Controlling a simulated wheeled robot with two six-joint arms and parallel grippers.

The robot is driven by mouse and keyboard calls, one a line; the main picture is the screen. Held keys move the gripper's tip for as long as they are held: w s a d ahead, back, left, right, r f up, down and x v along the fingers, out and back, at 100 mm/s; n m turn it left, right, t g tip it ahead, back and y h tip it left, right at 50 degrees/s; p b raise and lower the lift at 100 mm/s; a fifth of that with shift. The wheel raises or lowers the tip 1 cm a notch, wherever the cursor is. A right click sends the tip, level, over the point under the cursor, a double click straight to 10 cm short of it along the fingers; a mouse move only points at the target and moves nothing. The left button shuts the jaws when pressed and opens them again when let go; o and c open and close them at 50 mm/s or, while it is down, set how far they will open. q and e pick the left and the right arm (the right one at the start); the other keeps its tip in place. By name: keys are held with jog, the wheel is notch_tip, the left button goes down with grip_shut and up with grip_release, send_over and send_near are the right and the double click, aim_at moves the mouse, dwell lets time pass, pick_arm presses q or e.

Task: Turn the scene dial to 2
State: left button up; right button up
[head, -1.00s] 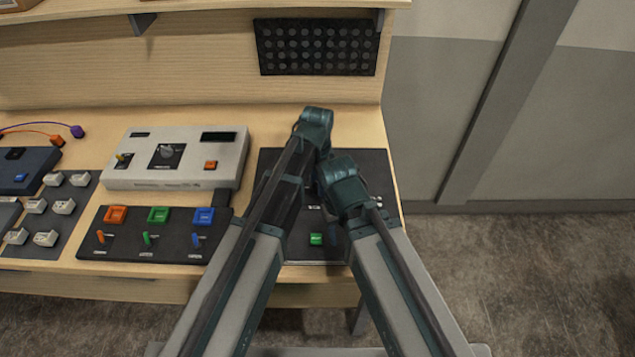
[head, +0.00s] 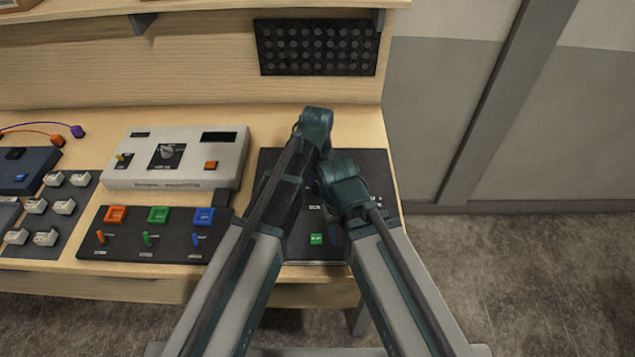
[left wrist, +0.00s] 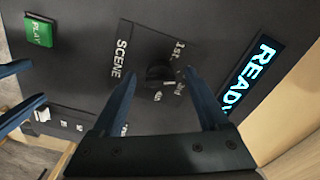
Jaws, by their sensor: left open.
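The scene dial (left wrist: 160,74) is a small dark knob on the black panel (left wrist: 85,75), beside the word SCENE and the marks "1st" and "3rd". My left gripper (left wrist: 159,80) is open, with its two blue fingers apart on either side of the dial. I cannot tell if they touch it. The dial's pointer is too dark to read. In the head view my arms cover the dial and most of the panel (head: 270,165). My right gripper (left wrist: 36,81) shows at the left edge of the left wrist view, its blue fingers apart with nothing seen between them.
A green PLAY button (left wrist: 38,30) and a lit READY display (left wrist: 250,78) are on the same panel. To the left are a switch panel (head: 150,228) with coloured buttons and a pale console (head: 190,178). A perforated black board (head: 316,47) is behind.

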aim_at(318, 185)
pick_arm(q)
jog(key=shift+r, duration=0.1)
notch_tip(318, 185, up, 14)
jog(key=p, duration=1.3)
jog(key=shift+p, duration=0.4)
pick_arm(e)
notch_tip(318, 185, up, 14)
pick_arm(q)
jog(key=shift+f, duration=0.2)
pick_arm(e)
jog(key=shift+f, duration=0.15)
pick_arm(q)
jog(key=shift+s+a, duration=0.1)
